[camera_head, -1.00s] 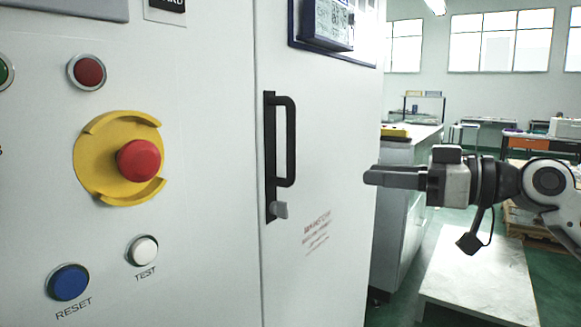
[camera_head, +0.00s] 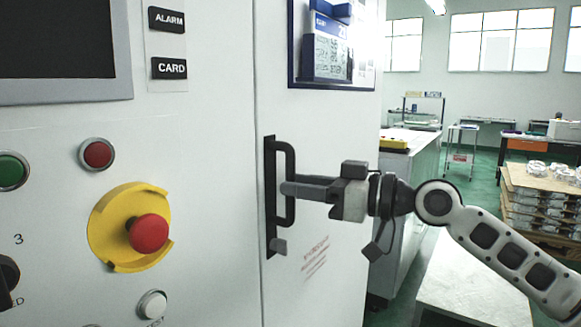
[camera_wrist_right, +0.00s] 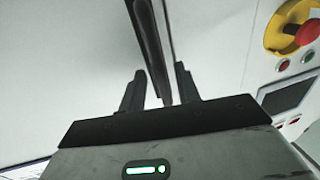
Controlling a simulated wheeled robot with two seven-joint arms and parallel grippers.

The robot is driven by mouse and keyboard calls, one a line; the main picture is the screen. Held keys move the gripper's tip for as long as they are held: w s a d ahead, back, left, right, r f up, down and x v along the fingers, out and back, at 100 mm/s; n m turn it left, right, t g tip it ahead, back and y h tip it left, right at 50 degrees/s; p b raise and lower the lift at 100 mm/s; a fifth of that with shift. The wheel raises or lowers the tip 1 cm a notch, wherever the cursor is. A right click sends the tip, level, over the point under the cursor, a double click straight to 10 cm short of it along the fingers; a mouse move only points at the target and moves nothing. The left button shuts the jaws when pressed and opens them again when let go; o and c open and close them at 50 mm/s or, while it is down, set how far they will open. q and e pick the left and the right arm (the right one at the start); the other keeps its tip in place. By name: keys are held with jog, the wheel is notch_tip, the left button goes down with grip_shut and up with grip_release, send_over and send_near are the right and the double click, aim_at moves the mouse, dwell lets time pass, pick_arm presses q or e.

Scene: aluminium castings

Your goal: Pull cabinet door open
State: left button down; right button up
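The white cabinet door (camera_head: 330,130) stands closed beside the control panel. My left gripper is not in view.
Left of the door are a yellow-ringed red emergency button (camera_head: 150,233), other buttons and a dark screen (camera_head: 55,45). A blue-framed board (camera_head: 333,45) hangs on the door above the handle. A grey-white bench (camera_head: 470,285) stands low at the right, below my arm.

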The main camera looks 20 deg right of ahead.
jog(key=shift+x, duration=1)
jog(key=shift+w+a, duration=0.15)
grip_shut()
